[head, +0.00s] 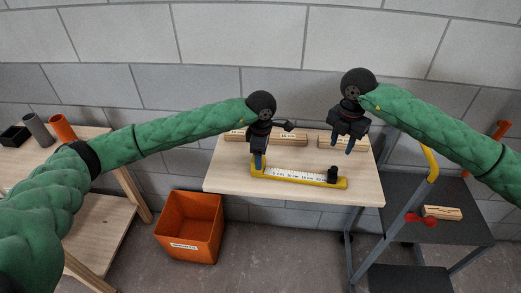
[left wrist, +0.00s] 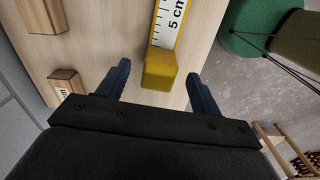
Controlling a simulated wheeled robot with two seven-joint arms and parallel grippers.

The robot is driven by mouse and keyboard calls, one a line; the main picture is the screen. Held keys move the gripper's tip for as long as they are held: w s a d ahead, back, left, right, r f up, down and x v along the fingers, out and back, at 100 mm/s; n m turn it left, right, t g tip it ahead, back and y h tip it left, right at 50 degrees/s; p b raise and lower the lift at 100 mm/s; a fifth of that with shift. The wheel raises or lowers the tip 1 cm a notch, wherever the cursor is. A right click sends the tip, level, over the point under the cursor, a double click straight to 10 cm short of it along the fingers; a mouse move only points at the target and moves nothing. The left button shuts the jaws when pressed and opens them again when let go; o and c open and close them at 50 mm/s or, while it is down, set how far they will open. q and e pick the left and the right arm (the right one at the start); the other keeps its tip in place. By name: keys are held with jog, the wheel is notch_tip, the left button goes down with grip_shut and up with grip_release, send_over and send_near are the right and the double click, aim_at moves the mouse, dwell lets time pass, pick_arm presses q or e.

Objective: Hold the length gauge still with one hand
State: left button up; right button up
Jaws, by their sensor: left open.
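The length gauge (head: 300,178) is a yellow bar with a white scale, lying on the wooden table. It has a raised yellow block at its left end and a black knob (head: 333,171) near its right end. My left gripper (head: 258,160) is over the left end, fingers pointing down. In the left wrist view the open fingers (left wrist: 158,84) stand either side of the yellow end block (left wrist: 159,72), with gaps visible; contact is not seen. My right gripper (head: 344,145) is open and empty, above the back right of the table, clear of the gauge.
Wooden battens (head: 240,138) lie along the table's (head: 225,177) back edge. An orange bin (head: 190,228) stands on the floor at left. A dark cart (head: 455,236) at right holds another batten (head: 442,213) and a red item. The table front is clear.

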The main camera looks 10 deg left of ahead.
pick_arm(q)
jog(key=shift+f, duration=2.75)
